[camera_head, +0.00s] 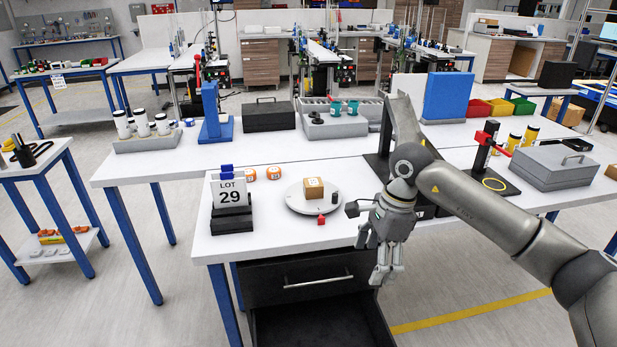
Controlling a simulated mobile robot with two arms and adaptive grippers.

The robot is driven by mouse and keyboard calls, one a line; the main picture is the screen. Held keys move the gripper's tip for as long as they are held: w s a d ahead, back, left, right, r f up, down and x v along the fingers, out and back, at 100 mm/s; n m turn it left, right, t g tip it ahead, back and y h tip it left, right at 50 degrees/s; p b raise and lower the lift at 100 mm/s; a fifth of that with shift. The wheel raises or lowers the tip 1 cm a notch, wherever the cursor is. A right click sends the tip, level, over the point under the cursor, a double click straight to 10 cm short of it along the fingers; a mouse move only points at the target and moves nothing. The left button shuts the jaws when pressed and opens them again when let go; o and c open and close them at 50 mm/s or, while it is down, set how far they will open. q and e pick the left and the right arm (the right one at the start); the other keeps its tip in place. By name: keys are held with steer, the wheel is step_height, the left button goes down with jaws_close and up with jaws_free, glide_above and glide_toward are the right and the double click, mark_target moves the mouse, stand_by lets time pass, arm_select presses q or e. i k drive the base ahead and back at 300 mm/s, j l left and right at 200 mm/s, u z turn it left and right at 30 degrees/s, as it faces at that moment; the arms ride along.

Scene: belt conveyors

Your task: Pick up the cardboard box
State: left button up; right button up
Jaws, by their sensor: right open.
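A small brown cardboard box (313,188) sits on a round white plate (296,204) on the white table. A small dark cylinder stands at the plate's right side, and a small red piece (321,220) lies at its front edge. My right gripper (384,277) is open and empty, pointing down in front of the table's front edge, to the right of and nearer than the box. It is apart from the box. My left gripper is not in view.
The table (150,172) is clear at left.

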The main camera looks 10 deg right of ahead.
mark_target(314, 186)
steer(key=i, duration=1.5)
